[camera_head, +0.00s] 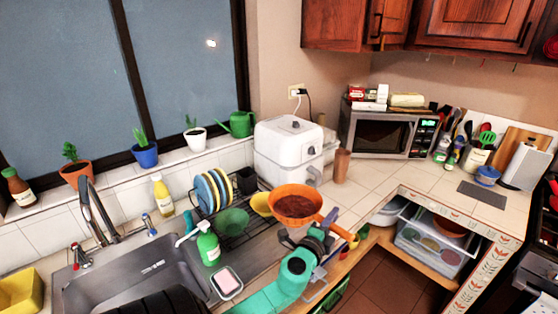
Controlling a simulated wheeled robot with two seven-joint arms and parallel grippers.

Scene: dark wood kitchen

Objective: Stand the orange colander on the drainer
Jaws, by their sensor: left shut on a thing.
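The orange colander (298,204) is in the middle of the camera_head view, just right of the dish drainer. It is held up with its open side facing upward, and its brown-looking inside shows. My left gripper (324,224) is shut on it at its near right side, where the handle is; the fingertips are partly hidden. The black wire drainer (247,235) stands on the counter right of the sink. It holds several upright plates (212,190) at its left, a green bowl (232,221) in front and a yellow bowl (262,204) at its right. My right gripper is not in view.
A green soap bottle (208,247) and a pink sponge in a dish (227,282) stand between sink (135,270) and drainer. A white appliance (288,150) stands behind the drainer, with a brown cylinder (342,166) beside it. The right counter has clear room before the microwave (388,134).

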